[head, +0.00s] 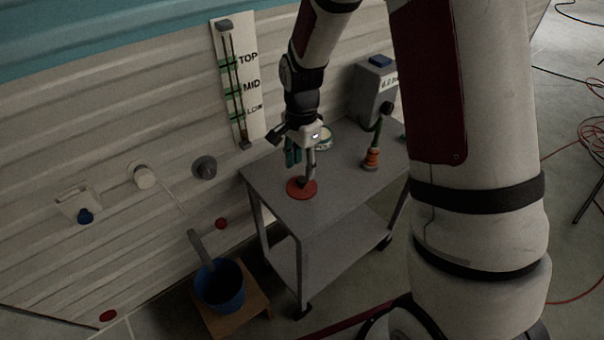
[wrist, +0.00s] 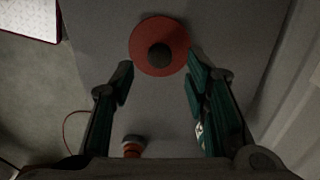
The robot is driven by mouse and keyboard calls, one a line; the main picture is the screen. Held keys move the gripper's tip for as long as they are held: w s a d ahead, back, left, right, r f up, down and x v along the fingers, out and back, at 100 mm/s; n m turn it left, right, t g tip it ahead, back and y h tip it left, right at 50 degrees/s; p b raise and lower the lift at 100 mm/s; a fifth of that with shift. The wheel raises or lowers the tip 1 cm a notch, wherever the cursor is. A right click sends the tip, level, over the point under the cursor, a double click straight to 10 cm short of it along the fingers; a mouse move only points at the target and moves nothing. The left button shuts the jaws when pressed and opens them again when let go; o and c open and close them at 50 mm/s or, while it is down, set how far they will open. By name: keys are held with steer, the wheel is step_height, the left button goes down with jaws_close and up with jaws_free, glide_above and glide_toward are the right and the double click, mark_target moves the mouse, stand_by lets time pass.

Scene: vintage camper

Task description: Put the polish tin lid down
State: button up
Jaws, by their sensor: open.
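The polish tin lid looks to be the red disc with a dark round knob (head: 302,193); it lies flat on the top of the grey cart (head: 340,180), near its left edge. In the wrist view the lid (wrist: 143,52) shows whole, just beyond the fingertips. My gripper (head: 302,166) is over the lid in the head view, pointing down. In the wrist view my gripper (wrist: 160,78) has its green-padded fingers wide apart with nothing between them. A round pale tin (head: 324,142) stands behind the gripper, partly hidden.
An orange-based item with a green stem (head: 371,157) stands on the cart to the right; its orange part shows in the wrist view (wrist: 132,147). A grey box (head: 374,88) is at the back. A blue bucket (head: 220,287) stands on a low wooden stool. The cart's front top is clear.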

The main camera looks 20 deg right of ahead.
mark_target(302, 179)
steer(key=s+r+n, duration=0.3)
steer(key=s+r, duration=0.4)
steer(key=r, duration=0.3)
steer(key=s+r+n, duration=0.3)
steer(key=s+r, duration=0.4)
steer(key=r, duration=0.3)
steer(key=s+r+n+t, duration=0.1)
steer(key=s+n, duration=0.7)
steer(key=s, duration=1)
steer(key=shift+s+r+p, duration=0.15)
steer(key=shift+r+p, duration=0.3)
steer(key=shift+r, duration=0.45)
